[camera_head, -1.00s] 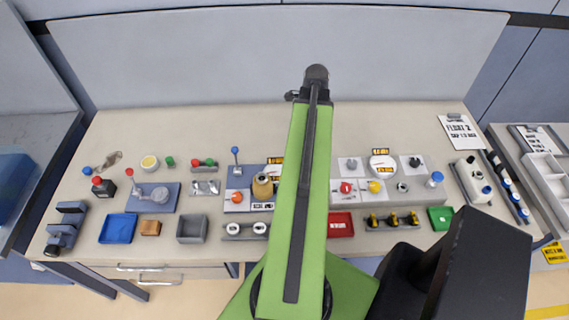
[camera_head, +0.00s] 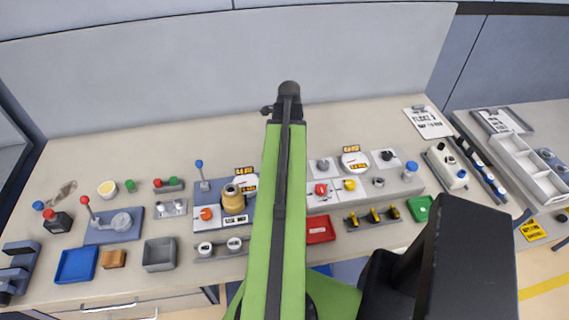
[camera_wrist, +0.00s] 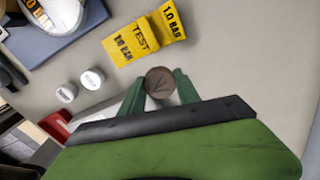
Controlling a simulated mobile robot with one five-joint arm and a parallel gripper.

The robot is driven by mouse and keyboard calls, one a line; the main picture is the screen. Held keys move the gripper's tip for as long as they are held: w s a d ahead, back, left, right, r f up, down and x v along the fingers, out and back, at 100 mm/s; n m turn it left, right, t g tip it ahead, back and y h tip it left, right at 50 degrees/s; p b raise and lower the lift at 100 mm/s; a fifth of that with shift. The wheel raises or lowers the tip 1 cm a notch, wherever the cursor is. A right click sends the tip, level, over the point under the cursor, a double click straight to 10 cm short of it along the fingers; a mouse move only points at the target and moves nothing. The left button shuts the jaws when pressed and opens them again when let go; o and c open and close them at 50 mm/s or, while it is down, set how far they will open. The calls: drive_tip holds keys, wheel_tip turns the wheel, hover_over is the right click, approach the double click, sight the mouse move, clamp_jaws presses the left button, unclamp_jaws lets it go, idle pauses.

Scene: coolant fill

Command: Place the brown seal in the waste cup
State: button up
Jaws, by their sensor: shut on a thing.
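The brown seal (camera_wrist: 160,84) is a small round disc with a dark mark on its face. It sits between the two green fingertips of my gripper (camera_wrist: 159,76) in the wrist view, and the gripper is shut on it. In the head view my green arm hides the gripper and the seal.
Yellow tags (camera_wrist: 143,38) lie beyond the seal. Two white round caps (camera_wrist: 66,92) are to its left. The bench also holds a blue tray (camera_head: 76,265), a grey bin (camera_head: 159,254), a red tray (camera_head: 320,229) and a lever fixture (camera_head: 115,225). The rear bench strip is mostly clear.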

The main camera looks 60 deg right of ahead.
drive_tip(key=shift+w+d+f, duration=0.1)
drive_tip(key=shift+w+f, duration=0.15)
drive_tip(key=shift+w, duration=0.25)
wheel_tip(320, 180, down, 4)
drive_tip(key=b, duration=0.4)
drive_tip(key=shift+f, duration=0.2)
drive_tip(key=shift+r, duration=0.25)
drive_tip(key=shift+f, duration=0.15)
drive_tip(key=o, duration=1)
drive_tip(key=shift+o, duration=0.2)
